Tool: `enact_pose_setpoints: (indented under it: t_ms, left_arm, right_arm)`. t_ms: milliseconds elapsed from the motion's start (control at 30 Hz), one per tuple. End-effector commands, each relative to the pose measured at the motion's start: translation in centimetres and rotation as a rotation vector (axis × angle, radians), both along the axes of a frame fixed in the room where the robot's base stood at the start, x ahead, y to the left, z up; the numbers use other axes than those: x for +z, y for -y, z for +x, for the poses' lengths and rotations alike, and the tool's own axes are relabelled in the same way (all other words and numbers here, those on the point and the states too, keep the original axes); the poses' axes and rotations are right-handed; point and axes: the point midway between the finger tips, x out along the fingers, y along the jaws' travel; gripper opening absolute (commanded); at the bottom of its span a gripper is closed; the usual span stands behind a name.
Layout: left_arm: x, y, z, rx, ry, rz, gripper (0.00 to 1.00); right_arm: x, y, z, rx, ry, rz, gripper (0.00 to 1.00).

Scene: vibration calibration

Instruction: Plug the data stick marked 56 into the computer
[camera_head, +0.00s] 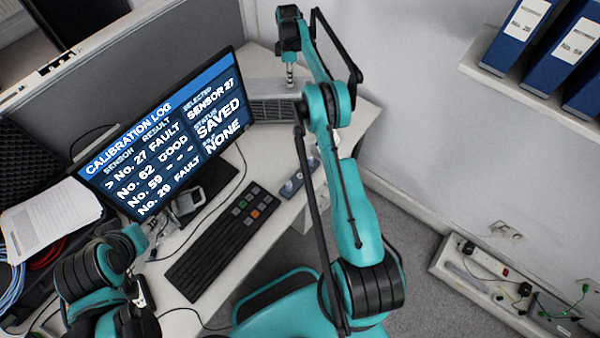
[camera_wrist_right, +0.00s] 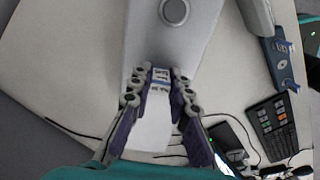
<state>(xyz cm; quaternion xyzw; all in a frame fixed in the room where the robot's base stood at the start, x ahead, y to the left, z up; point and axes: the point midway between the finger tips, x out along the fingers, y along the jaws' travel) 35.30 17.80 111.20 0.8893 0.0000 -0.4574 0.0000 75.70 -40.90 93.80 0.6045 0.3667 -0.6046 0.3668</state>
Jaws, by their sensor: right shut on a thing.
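My right gripper (camera_head: 290,78) reaches down over the computer (camera_head: 278,111), a grey box with a slatted dark front, behind the monitor's right edge. In the right wrist view my right gripper (camera_wrist_right: 160,82) points at the light grey casing of the computer (camera_wrist_right: 190,42). Its fingertips are shut on a small white and blue thing that looks like the data stick (camera_wrist_right: 160,76). Its number cannot be read, and I cannot tell whether it touches the computer. My left gripper (camera_head: 140,292) is at the lower left, partly hidden; its jaws are unclear.
The monitor (camera_head: 165,135) shows a calibration log with "SAVED" and "NONE". A dark keyboard (camera_head: 222,238) lies in front. A blue holder (camera_head: 297,183) sits near the desk's right edge. Papers (camera_head: 45,220) lie at left. Blue binders (camera_head: 520,35) stand on a wall shelf.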

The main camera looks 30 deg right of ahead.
Motion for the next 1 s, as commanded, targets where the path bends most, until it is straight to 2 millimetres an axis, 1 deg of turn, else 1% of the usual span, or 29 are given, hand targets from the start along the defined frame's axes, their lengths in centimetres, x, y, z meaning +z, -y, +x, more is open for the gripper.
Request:
enact_pose_setpoints:
  t_ms: [667, 700, 767, 800, 1000]
  left_arm:
    - [-0.10, 0.00, 0.00, 0.000, 0.000, 0.000, 0.40]
    - [-0.10, 0.00, 0.00, 0.000, 0.000, 0.000, 0.40]
    - [-0.10, 0.00, 0.00, 0.000, 0.000, 0.000, 0.40]
    - [-0.10, 0.00, 0.00, 0.000, 0.000, 0.000, 0.40]
    - [-0.09, 0.00, 0.01, 0.000, 0.000, 0.000, 0.40]
  right_arm:
    - [-0.19, -0.01, -0.03, 0.000, -0.001, 0.000, 0.00]
    - [-0.19, -0.01, -0.03, 0.000, -0.001, 0.000, 0.23]
    - [-0.18, -0.01, -0.03, 0.000, -0.001, 0.000, 0.39]
    - [-0.18, -0.01, -0.02, 0.000, -0.001, 0.000, 0.42]
    - [-0.16, 0.00, -0.01, 0.000, 0.000, 0.000, 0.42]
